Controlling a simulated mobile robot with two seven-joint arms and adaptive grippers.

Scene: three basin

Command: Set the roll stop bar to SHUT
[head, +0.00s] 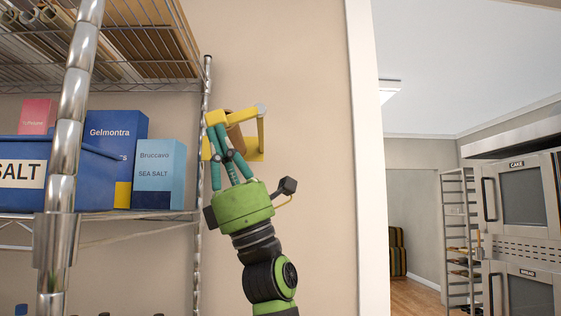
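A yellow holder (262,132) is fixed to the beige wall, with a brown roll (235,133) in it. A yellow bar (216,117) stands out at its left front; I take it for the roll stop bar, and no SHUT marking is readable. My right gripper (217,133), green with teal fingers, reaches up from below. Its fingertips overlap the left part of the holder just below the bar and hide some of it. I cannot tell whether they touch or grip the bar. My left gripper is not in view.
A wire shelf (150,214) with a blue salt bin (45,198) and boxes (158,165) stands close on the left, its chrome post (203,100) near the holder. On the right, a white-framed opening shows ovens (520,195) and a rack (457,220). The wall right of the gripper is clear.

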